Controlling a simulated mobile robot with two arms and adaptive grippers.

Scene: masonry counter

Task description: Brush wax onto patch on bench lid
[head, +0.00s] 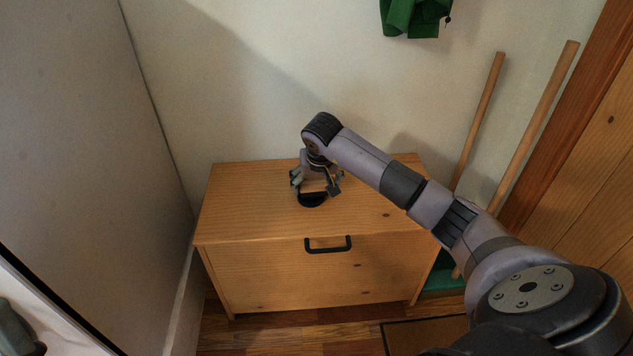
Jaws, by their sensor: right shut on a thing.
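The bench (255,205) is a light wooden chest with a flat lid and a black handle on its front. My right gripper (316,190) points down over the middle of the lid. It is shut on a dark, rounded thing, the brush (312,200), which is low at the lid's surface; I cannot tell whether it touches. The gripper hides part of the brush and the lid around it. I cannot make out the patch or any wax.
Two wooden poles (480,115) (535,125) lean on the wall right of the bench, above a green thing (445,275). A green cloth (415,15) hangs on the back wall. A pale wall stands close on the left. The lid's left side is clear.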

